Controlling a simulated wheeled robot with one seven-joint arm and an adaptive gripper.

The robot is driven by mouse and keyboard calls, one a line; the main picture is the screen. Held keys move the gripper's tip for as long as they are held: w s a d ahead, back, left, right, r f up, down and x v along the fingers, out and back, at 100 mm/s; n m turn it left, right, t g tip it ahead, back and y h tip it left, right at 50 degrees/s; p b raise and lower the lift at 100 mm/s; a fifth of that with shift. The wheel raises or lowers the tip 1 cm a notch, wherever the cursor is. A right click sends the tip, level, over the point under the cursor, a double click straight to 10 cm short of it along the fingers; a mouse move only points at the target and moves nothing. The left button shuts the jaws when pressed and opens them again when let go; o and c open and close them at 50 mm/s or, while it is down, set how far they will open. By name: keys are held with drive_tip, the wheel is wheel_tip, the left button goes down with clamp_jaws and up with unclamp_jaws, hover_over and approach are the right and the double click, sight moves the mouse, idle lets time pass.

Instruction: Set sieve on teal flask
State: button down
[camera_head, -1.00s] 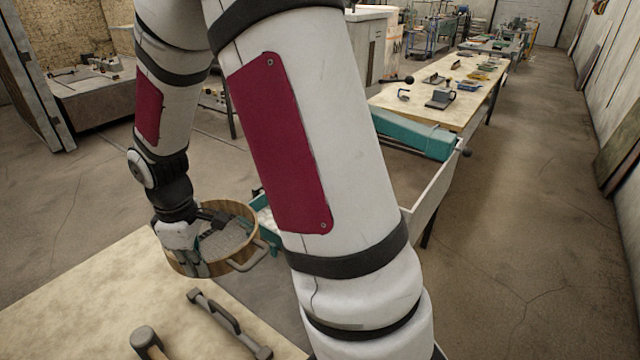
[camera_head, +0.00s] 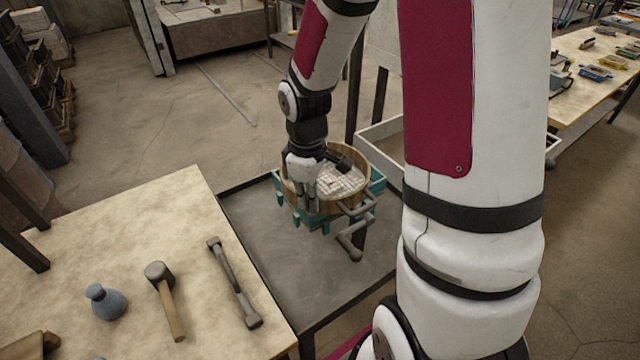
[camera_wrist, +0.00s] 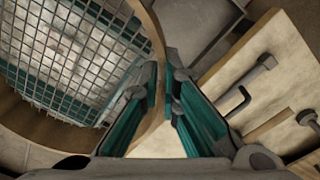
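The sieve (camera_head: 341,181) is a round wooden ring with a wire mesh and a grey loop handle. My gripper (camera_head: 304,207) is shut on the near left part of its rim; the wrist view shows the rim (camera_wrist: 158,35) between the two fingers (camera_wrist: 162,88). The teal flask (camera_head: 377,187) stands on a grey-topped table, under the sieve. Its edges show on the left, front and right of the ring. Through the mesh, the wrist view shows teal walls and pale material. The sieve looks roughly level. I cannot tell whether it touches the flask.
A pale wooden bench (camera_head: 180,215) at the front left holds a blue pot (camera_head: 105,301), a mallet (camera_head: 168,300) and a grey rammer (camera_head: 234,283). My arm hides the area to the right.

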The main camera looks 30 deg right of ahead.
sight(330, 180)
drive_tip(key=w+d, duration=0.5)
drive_tip(key=shift+w+d+f, duration=0.15)
drive_tip(key=shift+w+f, duration=0.1)
drive_tip(key=shift+f, duration=0.1)
drive_tip(key=shift+w+d+f, duration=0.1)
drive_tip(key=shift+f, duration=1.65)
drive_tip(key=shift+f, duration=0.2)
drive_tip(key=c, duration=1.9)
unclamp_jaws()
drive_tip(key=shift+o, duration=0.5)
